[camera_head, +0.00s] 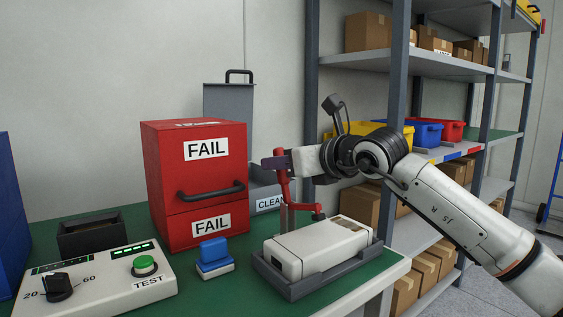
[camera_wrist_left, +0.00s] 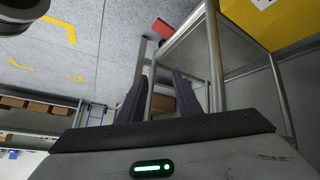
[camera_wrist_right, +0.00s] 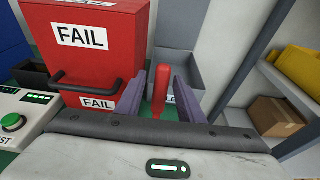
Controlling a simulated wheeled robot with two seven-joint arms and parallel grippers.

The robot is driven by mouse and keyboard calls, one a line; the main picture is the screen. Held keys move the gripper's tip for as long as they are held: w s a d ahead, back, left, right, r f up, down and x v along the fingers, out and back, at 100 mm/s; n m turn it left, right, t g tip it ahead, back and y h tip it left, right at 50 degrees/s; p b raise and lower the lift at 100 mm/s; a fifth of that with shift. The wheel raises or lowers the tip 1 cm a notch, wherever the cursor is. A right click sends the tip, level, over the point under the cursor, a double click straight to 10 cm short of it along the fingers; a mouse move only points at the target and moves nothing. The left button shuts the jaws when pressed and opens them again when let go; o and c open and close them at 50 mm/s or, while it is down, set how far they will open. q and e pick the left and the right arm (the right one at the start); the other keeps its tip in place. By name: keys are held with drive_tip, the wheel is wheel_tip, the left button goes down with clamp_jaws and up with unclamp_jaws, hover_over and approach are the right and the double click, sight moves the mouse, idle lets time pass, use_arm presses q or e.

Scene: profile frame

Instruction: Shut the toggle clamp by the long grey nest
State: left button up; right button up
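The toggle clamp's red handle (camera_head: 282,189) stands upright at the back left of the long dark grey nest (camera_head: 318,284). Its red arm (camera_head: 304,207) reaches right over the back of a pale case (camera_head: 318,245) lying in the nest. I cannot tell whether the arm's tip touches the case. My right gripper (camera_head: 276,163) is at the top of the handle. In the right wrist view the red handle (camera_wrist_right: 160,92) stands between its open fingers (camera_wrist_right: 160,85), with a gap on each side. My left gripper (camera_wrist_left: 164,90) is open and empty, away from the bench.
A red FAIL bin (camera_head: 193,182) stands left of the clamp, with a grey CLEAN box (camera_head: 264,194) behind. A blue-topped block (camera_head: 214,256) and a TEST panel (camera_head: 103,287) lie to the left. Shelving (camera_head: 400,130) stands behind my right arm.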

drive_tip(key=shift+d, duration=0.1)
drive_tip(key=v, duration=1)
drive_tip(key=shift+s, duration=0.1)
